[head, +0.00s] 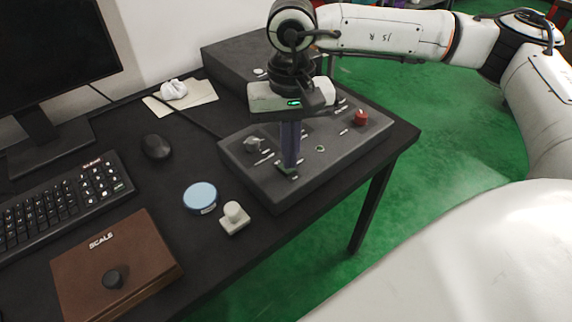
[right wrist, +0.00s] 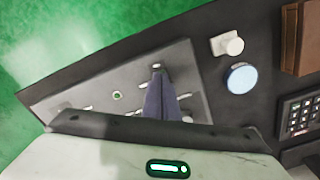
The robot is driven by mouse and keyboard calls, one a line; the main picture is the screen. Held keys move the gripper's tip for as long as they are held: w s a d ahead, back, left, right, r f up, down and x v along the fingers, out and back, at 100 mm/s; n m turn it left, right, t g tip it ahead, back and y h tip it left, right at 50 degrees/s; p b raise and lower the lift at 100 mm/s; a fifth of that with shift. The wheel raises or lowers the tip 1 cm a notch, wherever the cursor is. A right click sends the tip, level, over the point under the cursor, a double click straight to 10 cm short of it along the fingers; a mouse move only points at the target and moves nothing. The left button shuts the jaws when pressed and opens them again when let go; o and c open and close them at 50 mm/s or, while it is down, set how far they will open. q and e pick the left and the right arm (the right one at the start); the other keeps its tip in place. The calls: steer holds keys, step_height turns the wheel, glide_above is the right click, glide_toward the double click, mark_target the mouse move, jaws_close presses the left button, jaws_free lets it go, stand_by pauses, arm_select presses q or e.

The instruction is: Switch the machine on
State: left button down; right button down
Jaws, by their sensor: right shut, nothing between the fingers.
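The machine is a grey control box (head: 245,172) on the black table, with small switches, labels, a metal knob (head: 254,144) and a red knob (head: 361,118) on its sloped top. My right gripper (head: 288,172) points down over the near part of this panel, its fingers shut together and empty. In the right wrist view the fingertips (right wrist: 157,72) are at a small light-coloured switch (right wrist: 156,66) on the panel (right wrist: 190,62). I cannot tell whether they touch it. The fingers hide part of the panel. My left gripper is not in view.
A white block with a round knob (head: 234,218) and a blue round tin (head: 200,197) stand left of the panel. A brown scale box (head: 118,268), keyboard (head: 70,200), mouse (head: 156,147) and monitor (head: 55,50) are further left. The table's front edge is close to the panel.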

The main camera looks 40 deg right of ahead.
steer(key=shift+f+b, duration=0.7)
steer(key=shift+f, duration=0.1)
stand_by(0.4)
step_height(320, 180, up, 7)
steer(key=p, duration=0.4)
stand_by(0.4)
stand_by(0.5)
